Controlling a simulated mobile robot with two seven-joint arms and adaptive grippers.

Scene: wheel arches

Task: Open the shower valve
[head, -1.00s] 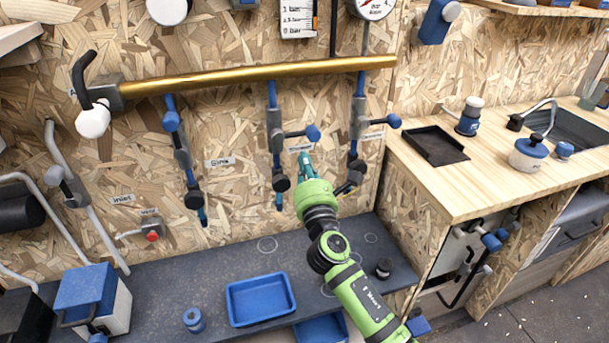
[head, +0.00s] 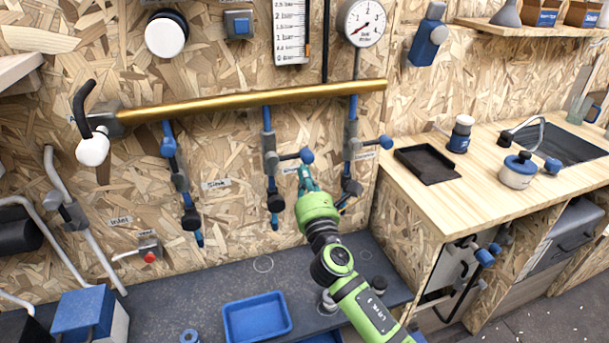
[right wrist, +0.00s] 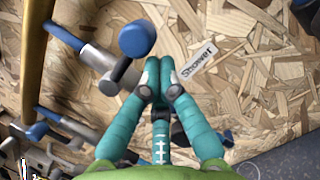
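A label reading "Shower" (right wrist: 197,58) is on the chipboard wall in the right wrist view. Beside it is a grey valve with a blue-tipped lever (right wrist: 137,38). This looks like the middle of three valves under the brass pipe in the head view, its blue tip (head: 307,156) pointing right, away from the pipe's drop line. My right gripper (head: 305,172) is just below that tip; in the right wrist view its teal fingers (right wrist: 156,75) are together, with nothing seen between them. Contact with the lever cannot be told. My left gripper is out of view.
The brass pipe (head: 250,98) runs above the valves. A left valve (head: 180,182) and a right valve (head: 352,150) flank the middle one. Below is a dark shelf with a blue tray (head: 257,318). A wooden counter (head: 470,190) stands to the right.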

